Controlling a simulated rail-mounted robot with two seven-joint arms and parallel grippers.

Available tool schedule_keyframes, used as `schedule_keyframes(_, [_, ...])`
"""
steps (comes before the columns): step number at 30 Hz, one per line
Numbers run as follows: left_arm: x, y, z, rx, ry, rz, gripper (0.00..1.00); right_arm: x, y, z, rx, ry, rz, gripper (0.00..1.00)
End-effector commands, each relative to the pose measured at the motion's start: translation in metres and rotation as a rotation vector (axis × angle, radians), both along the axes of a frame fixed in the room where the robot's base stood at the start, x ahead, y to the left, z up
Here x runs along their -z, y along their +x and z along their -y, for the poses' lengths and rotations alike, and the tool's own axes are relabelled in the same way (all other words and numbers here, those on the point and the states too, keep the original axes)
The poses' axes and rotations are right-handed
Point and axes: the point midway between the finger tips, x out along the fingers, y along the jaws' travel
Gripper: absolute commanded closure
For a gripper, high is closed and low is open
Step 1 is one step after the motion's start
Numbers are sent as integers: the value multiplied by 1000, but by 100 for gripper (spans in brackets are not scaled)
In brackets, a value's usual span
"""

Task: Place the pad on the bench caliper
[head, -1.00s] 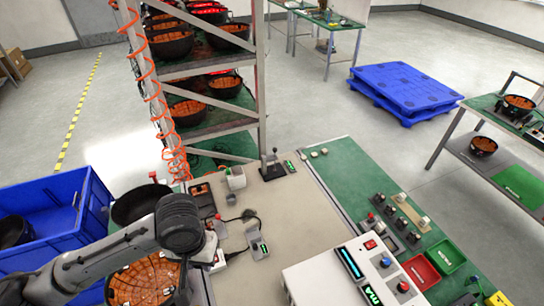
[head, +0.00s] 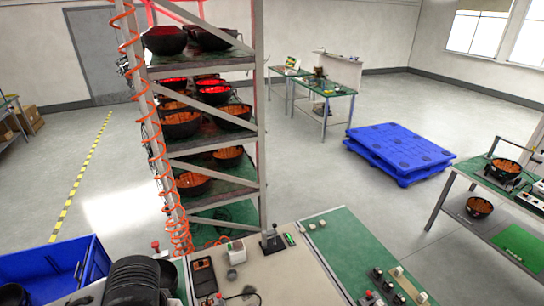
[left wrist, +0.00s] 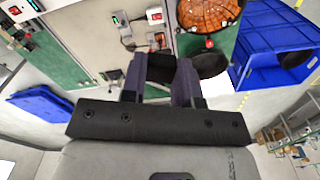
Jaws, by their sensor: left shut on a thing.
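My left gripper (left wrist: 160,82) is shut on a small dark block, the pad (left wrist: 159,65), which shows between its two fingertips in the left wrist view. The fingers hide much of the pad. It is held above the bench. The bench caliper looks to be the small black stand with an upright post (head: 271,241), at the far edge of the bench beside a small green readout. The caliper stands apart from the gripper. My right gripper is in neither current view.
A metal rack (head: 262,130) with dark bowls stands behind the bench, with an orange coiled hose at its left. A blue bin (head: 55,268) is at left. The beige bench mat (head: 295,280) has clear room.

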Motion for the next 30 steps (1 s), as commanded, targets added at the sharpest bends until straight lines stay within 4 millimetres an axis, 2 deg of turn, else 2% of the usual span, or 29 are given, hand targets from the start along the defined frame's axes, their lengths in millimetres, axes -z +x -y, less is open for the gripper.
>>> schedule_keyframes(1, [-15,-5,0,2,0,-1,93,-17,0,0,0,0,0,57])
schedule_keyframes(6, [-29,-17,-1,1,0,-3,93,-35,0,0,0,0,-1,57])
schedule_keyframes(14, [-35,-24,-1,1,-1,-4,93,-43,0,0,0,0,-1,57])
schedule_keyframes(19, [-28,-26,-1,1,-1,-5,93,-39,0,0,0,0,-2,57])
schedule_keyframes(23, [0,-34,0,4,-1,-9,93,-24,-1,0,0,0,-2,57])
schedule_keyframes(26, [38,-47,7,20,-3,-11,93,-6,-1,0,0,0,-3,57])
schedule_keyframes(30, [103,-74,27,56,-6,-13,93,27,-1,0,-1,-1,-3,57])
